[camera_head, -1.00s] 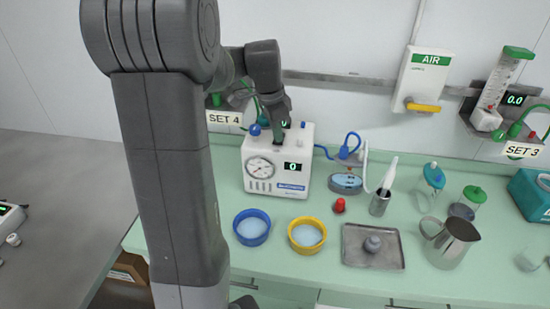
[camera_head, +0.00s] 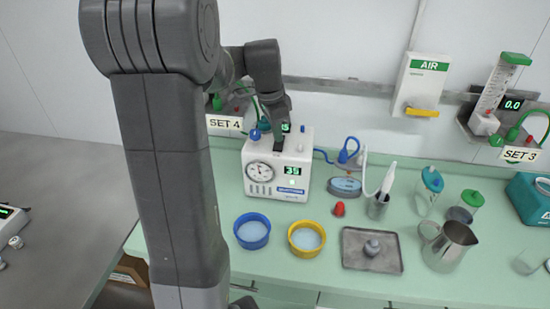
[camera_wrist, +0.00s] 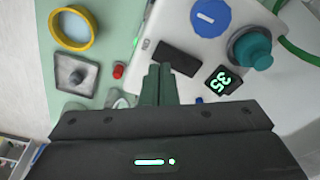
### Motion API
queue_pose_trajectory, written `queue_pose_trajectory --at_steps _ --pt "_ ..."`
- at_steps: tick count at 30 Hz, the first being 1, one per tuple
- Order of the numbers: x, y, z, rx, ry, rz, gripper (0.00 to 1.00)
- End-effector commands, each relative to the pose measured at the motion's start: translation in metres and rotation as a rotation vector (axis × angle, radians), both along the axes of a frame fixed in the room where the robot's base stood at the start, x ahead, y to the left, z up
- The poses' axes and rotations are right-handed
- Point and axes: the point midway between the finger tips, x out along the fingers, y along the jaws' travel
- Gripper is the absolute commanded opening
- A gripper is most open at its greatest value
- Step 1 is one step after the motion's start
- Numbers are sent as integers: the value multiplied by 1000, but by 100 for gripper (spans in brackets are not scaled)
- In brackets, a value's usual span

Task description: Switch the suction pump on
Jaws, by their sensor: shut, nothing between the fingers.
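The suction pump (camera_head: 276,189) is a white box with a round gauge, standing on the green counter against the wall. Its front display (camera_head: 292,170) is lit with a two-digit number, and a small green light shows below it. A black switch (camera_wrist: 176,58) lies on its top, close beyond my fingertips in the wrist view. My gripper (camera_wrist: 160,68) is shut and empty, pointing down at the pump's top. In the head view my gripper (camera_head: 279,121) is just above the switch (camera_head: 279,144); whether it touches cannot be told.
A blue dial (camera_wrist: 210,17), a teal knob (camera_wrist: 252,48) and a lit top display (camera_wrist: 223,81) are beside the switch. Blue (camera_head: 252,244) and yellow (camera_head: 307,252) bowls stand before the pump. A red cap (camera_head: 339,209), metal tray (camera_head: 345,262) and steel jug (camera_head: 448,262) are to the right.

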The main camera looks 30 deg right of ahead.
Motion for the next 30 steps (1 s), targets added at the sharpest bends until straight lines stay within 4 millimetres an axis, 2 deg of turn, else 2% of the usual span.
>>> queue_pose_trajectory --at_steps 1,15,30 --pt "0 0 8 0 -1 0 0" --pt "0 0 45 0 -1 0 0" --pt "0 0 43 0 0 0 0"
